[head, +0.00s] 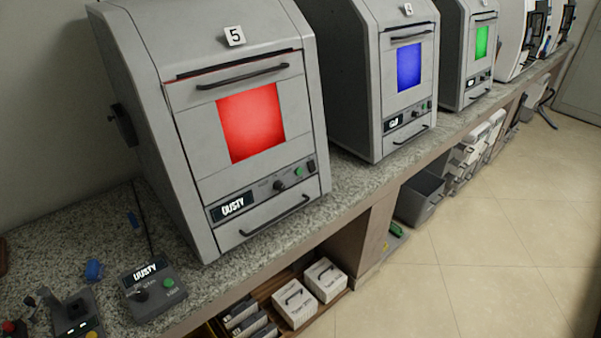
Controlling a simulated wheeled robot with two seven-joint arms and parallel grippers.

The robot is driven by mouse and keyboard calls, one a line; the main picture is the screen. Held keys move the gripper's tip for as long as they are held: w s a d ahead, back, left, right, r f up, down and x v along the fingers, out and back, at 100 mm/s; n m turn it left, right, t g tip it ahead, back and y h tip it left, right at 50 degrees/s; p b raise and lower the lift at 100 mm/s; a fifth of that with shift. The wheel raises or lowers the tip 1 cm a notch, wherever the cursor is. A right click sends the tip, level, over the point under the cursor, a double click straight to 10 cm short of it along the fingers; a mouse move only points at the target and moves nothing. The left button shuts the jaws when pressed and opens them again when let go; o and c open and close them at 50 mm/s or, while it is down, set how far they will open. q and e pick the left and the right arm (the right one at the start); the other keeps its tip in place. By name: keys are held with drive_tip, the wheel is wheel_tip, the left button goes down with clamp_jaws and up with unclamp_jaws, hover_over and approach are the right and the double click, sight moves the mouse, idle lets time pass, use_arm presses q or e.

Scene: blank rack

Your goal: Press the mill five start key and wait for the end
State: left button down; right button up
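Mill five (150,60) is a grey cabinet on the counter, marked with a "5" plate (234,36). Its window (251,122) glows red and its display (232,207) reads "DUSTY". Its front panel has a dark knob (279,185) and a green key (299,171). A small dark control box (150,302) in front of the mill also reads "DUSTY" and has a black knob (141,295) and a green key (168,283). The small key labels are too blurred to read. Neither of my grippers is in view.
A mill marked "4" (350,80) with a blue window and another with a green window (481,42) stand farther along the counter. A device with small lights (75,312) sits at lower left. Boxes (325,279) lie on the shelf below. The tiled floor (480,270) is clear at right.

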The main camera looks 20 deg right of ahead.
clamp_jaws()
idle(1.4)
